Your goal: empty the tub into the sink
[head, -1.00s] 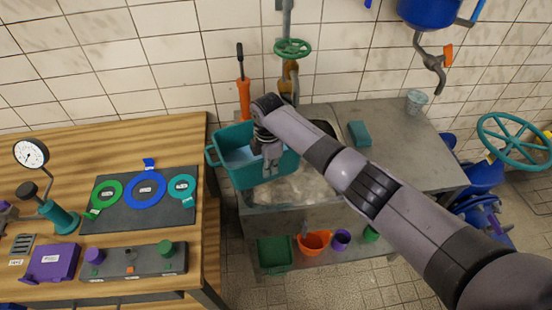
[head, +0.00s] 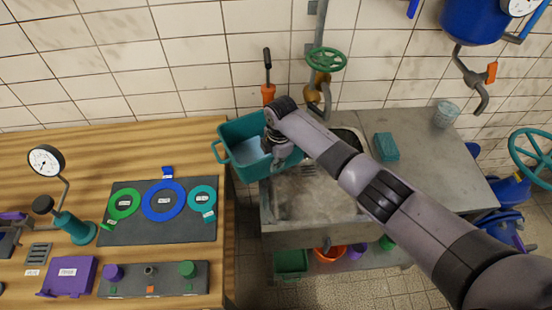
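The teal tub (head: 243,172) is in the upper middle of the head view, above the left end of the sink and the gap beside the wooden bench. Its inside looks pale blue; I cannot tell whether that is liquid. My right gripper (head: 279,156) is at the tub's right part and appears shut on its rim or handle; the fingertips are partly hidden. The tub hangs out past the sink's edge and looks slightly tilted. The sink (head: 315,200) is a grey metal basin below and right of the tub, partly covered by my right arm. My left gripper is not in view.
A green valve wheel (head: 327,59) and tap stand behind the sink. A teal block (head: 386,147) and a small bucket (head: 446,114) stand on the metal counter at right. The wooden bench (head: 170,262) at left holds a gauge, coloured rings and blocks.

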